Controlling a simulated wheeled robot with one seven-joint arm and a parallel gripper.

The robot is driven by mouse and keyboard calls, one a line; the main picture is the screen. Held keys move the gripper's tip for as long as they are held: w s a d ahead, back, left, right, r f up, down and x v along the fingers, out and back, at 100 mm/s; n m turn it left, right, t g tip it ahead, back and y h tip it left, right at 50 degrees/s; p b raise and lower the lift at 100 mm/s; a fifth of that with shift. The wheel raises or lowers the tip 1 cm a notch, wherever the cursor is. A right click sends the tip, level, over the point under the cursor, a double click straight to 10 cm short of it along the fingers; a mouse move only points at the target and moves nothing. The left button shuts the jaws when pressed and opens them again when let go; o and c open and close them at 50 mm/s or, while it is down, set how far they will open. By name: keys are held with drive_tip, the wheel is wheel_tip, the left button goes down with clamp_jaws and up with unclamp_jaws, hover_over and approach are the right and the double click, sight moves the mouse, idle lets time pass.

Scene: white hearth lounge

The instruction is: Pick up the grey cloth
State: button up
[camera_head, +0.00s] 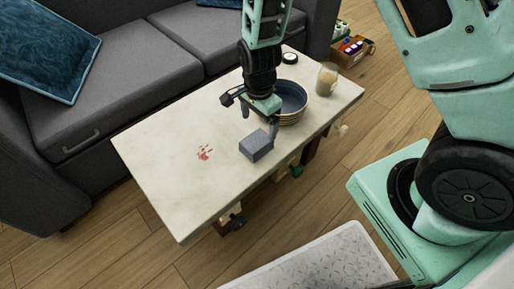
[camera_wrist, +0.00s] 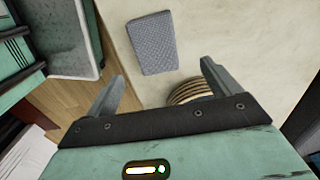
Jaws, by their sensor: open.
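The grey cloth (camera_head: 256,146) lies on the pale coffee table (camera_head: 165,150) near its front edge, looking like a small thick block. In the wrist view the cloth (camera_wrist: 152,43) shows a textured top and lies beyond my fingertips, apart from them. My gripper (camera_head: 259,123) is open and empty above the table, between the cloth and the bowl; its two fingers (camera_wrist: 163,72) also show in the wrist view.
A jar (camera_head: 327,79) and a dark round item (camera_head: 290,58) stand farther back. A grey sofa (camera_head: 135,70) lines the far side. The table's left part is clear.

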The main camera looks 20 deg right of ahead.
sight(258, 139)
drive_tip(key=f+b, duration=0.1)
drive_tip(key=f, duration=0.1)
drive_tip(key=f+b, duration=0.1)
drive_tip(key=f, duration=0.2)
drive_tip(key=f+b, duration=0.1)
drive_tip(key=f, duration=0.1)
drive_tip(key=shift+s+a+f, duration=0.15)
drive_tip(key=shift+s+f, duration=0.15)
drive_tip(key=shift+f, duration=0.1)
drive_tip(key=shift+r, duration=0.1)
drive_tip(key=c, duration=1.1)
drive_tip(key=shift+c, duration=0.2)
wheel_tip(258, 139, up, 10)
drive_tip(key=p, duration=0.4)
